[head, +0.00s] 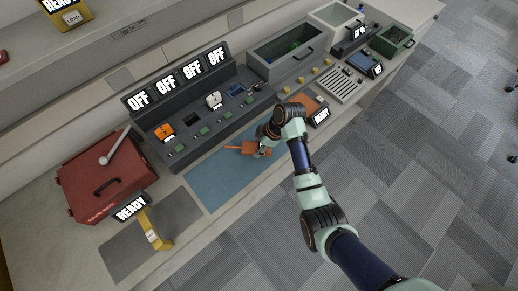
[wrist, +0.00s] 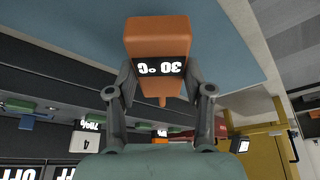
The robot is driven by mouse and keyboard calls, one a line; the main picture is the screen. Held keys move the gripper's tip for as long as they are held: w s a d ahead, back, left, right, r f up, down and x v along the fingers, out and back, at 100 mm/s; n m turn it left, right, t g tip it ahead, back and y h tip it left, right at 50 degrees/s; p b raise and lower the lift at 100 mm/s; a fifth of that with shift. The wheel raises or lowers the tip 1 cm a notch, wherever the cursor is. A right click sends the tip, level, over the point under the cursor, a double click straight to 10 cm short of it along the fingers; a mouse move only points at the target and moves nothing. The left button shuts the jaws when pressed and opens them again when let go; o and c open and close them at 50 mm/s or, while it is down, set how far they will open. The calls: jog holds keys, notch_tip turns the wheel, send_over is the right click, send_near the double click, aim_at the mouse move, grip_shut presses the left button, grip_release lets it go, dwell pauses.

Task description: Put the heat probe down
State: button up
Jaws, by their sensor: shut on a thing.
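The heat probe (head: 248,148) is orange with a thin stem, and shows just over the blue mat. In the wrist view the probe (wrist: 158,38) has a dark screen that reads 30 °C upside down. My gripper (head: 264,150) is shut on the probe, with a finger on each side of its body in the wrist view (wrist: 160,85). The blue mat (head: 205,187) lies on the bench below. I cannot tell whether the probe touches the mat.
A charging rack with several OFF screens (head: 188,72) stands behind the mat. A red case (head: 85,185) and a yellow device (head: 154,232) on a grey mat (head: 125,254) are to the left. An orange pad (head: 306,103) with a READY sign (head: 321,115) lies right. Most of the blue mat is clear.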

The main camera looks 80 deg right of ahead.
jog(key=shift+f+b, duration=0.45)
jog(key=shift+f, duration=1.65)
jog(key=shift+f, duration=0.1)
jog(key=o, duration=1.3)
jog(key=p+v, duration=0.2)
jog(key=v, duration=1)
